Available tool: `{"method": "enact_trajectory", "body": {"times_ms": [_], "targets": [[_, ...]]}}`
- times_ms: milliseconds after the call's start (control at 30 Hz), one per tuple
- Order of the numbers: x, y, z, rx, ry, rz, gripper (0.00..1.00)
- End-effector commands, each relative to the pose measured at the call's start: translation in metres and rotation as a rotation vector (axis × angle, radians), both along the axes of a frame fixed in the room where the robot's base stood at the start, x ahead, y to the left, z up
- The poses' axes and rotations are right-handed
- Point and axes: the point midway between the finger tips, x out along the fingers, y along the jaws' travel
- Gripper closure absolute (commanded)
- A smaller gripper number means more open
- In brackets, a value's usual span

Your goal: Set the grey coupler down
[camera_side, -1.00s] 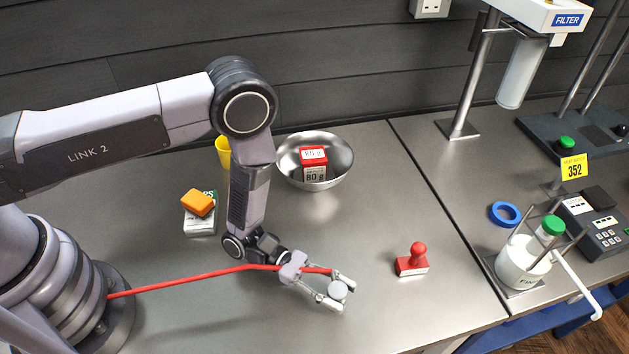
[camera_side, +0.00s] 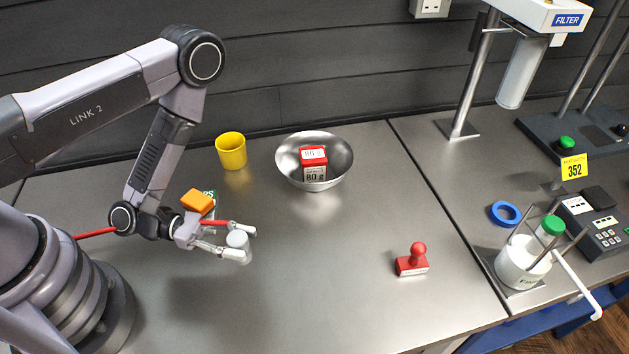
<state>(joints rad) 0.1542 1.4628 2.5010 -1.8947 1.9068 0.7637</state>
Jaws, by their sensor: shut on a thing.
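The grey coupler (camera_side: 237,240) is a small light-grey cylinder. It sits between the two fingers of my gripper (camera_side: 242,244), at the left-centre of the steel bench (camera_side: 330,285). My gripper is shut on it. The coupler's lower part is partly hidden by a finger, and I cannot tell whether it touches the bench.
An orange block (camera_side: 197,201) on a white-and-green box is just behind my gripper. A yellow cup (camera_side: 231,151) and a steel bowl (camera_side: 341,171) holding a red-and-white box (camera_side: 313,160) stand behind. A red stamp (camera_side: 412,264) is to the right. The front-centre bench is clear.

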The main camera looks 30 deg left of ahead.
Motion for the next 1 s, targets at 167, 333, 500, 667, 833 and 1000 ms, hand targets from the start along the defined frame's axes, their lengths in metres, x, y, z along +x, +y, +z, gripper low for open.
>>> {"method": "enact_trajectory", "body": {"times_ms": [167,333,500,667,833,1000], "targets": [[0.009,0.014,-0.033,0.006,-0.001,0.089,1.00],[0.010,0.014,-0.054,0.004,-0.002,0.088,1.00],[0.009,0.014,-0.078,0.004,-0.002,0.086,1.00],[0.010,0.014,-0.091,0.004,-0.002,0.086,1.00],[0.010,0.013,-0.091,0.004,-0.002,0.086,1.00],[0.010,0.013,-0.094,0.004,-0.002,0.086,1.00]]}}
